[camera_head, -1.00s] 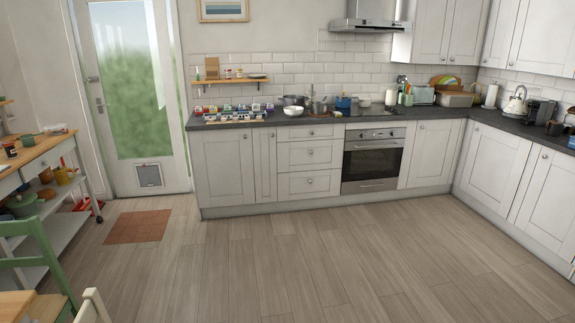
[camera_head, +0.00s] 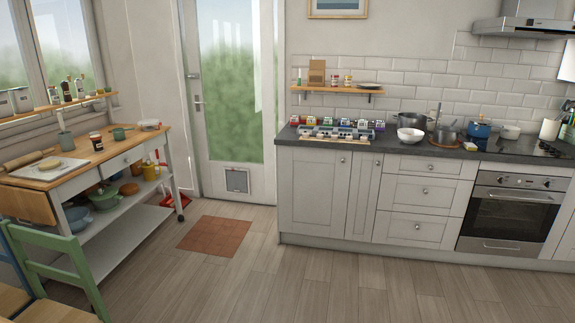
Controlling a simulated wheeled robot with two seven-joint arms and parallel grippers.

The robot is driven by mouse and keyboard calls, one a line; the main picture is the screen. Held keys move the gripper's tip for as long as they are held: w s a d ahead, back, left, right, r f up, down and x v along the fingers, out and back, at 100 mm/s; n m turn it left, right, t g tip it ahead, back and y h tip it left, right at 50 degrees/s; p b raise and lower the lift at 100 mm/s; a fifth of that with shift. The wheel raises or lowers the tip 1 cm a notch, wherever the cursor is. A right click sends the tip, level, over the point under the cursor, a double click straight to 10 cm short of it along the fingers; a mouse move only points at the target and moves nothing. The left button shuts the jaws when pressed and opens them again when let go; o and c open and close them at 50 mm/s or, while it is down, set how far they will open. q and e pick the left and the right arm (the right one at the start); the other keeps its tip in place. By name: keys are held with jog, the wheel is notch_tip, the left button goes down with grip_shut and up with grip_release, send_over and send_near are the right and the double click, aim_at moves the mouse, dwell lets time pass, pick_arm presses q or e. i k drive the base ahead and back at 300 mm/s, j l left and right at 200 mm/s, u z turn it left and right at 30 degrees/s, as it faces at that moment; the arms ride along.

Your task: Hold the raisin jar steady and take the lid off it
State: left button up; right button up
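I cannot tell for sure which thing is the raisin jar. A small dark jar with a pale band (camera_head: 96,141) stands upright on the wooden top of the trolley at the left. Two small jars (camera_head: 341,80) with reddish parts stand on the wall shelf above the worktop. All are too small to read labels or make out a lid clearly. Neither of my grippers shows in the head view.
The slate worktop (camera_head: 470,155) carries several coloured boxes, a white bowl (camera_head: 410,136) and pots. The wooden trolley (camera_head: 120,150) holds a board, rolling pin and cups. A green chair (camera_head: 55,268) stands at the lower left. The middle floor (camera_head: 330,285) is clear.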

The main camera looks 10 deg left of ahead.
aim_at(98, 145)
jog(key=i+j+u, duration=0.25)
jog(key=i, duration=0.25)
jog(key=i+l+u, duration=0.1)
jog(key=i+u, duration=0.15)
jog(key=i, duration=0.2)
jog(key=i+u, duration=0.25)
jog(key=i, duration=0.3)
jog(key=i+l+u, duration=0.25)
jog(key=i, duration=0.2)
jog(key=i+l+u, duration=0.25)
jog(key=i, duration=0.25)
